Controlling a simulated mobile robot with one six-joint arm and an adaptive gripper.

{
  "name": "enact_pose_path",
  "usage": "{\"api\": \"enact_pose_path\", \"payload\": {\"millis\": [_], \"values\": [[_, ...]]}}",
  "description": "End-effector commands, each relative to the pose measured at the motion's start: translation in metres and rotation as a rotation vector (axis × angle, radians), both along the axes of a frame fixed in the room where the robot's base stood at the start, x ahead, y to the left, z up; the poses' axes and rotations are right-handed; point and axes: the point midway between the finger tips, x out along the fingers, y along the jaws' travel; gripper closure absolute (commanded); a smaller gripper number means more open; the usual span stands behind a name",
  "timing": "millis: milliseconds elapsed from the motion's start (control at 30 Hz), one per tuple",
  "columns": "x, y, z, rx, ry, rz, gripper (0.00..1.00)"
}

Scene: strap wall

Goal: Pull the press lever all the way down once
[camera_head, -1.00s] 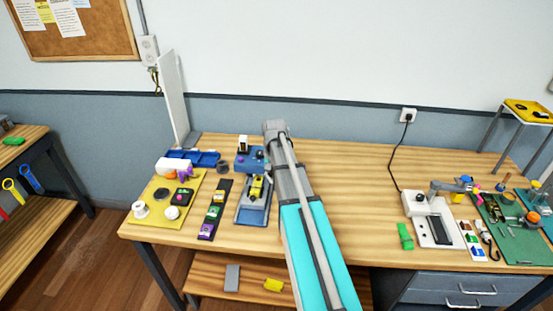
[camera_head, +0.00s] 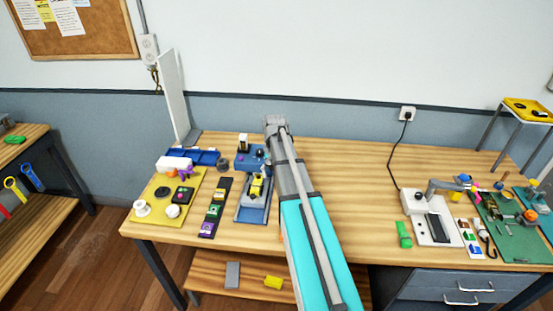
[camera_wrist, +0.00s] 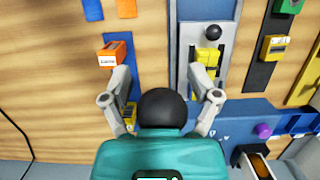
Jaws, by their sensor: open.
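The press stands on the bench left of my arm in the head view. In the wrist view the knob (camera_wrist: 213,31) and the yellow part (camera_wrist: 207,57) lie beyond my right-hand finger. My gripper (camera_wrist: 161,76) is open, its fingers apart, with nothing visibly held. It is not touching the knob.
A dark strip with coloured labelled blocks (camera_head: 215,208) and a yellow board (camera_head: 160,205) lie left of the press. A blue strip with an orange block (camera_wrist: 112,55) is beside it in the wrist view.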

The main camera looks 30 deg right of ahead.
Motion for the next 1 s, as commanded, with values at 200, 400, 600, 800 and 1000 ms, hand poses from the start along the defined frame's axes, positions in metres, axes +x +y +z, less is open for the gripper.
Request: {"api": "enact_pose_path", "payload": {"millis": [200, 400, 600, 800, 1000], "values": [[0.001, 0.0, 0.0, 0.001, -0.001, 0.0, 0.23], [0.001, 0.0, 0.002, 0.001, -0.001, 0.001, 0.23], [0.003, -0.001, 0.013, 0.001, -0.001, 0.001, 0.23], [0.006, -0.003, 0.027, 0.001, -0.001, 0.001, 0.23], [0.009, -0.005, 0.041, 0.0, 0.0, 0.001, 0.23]]}}
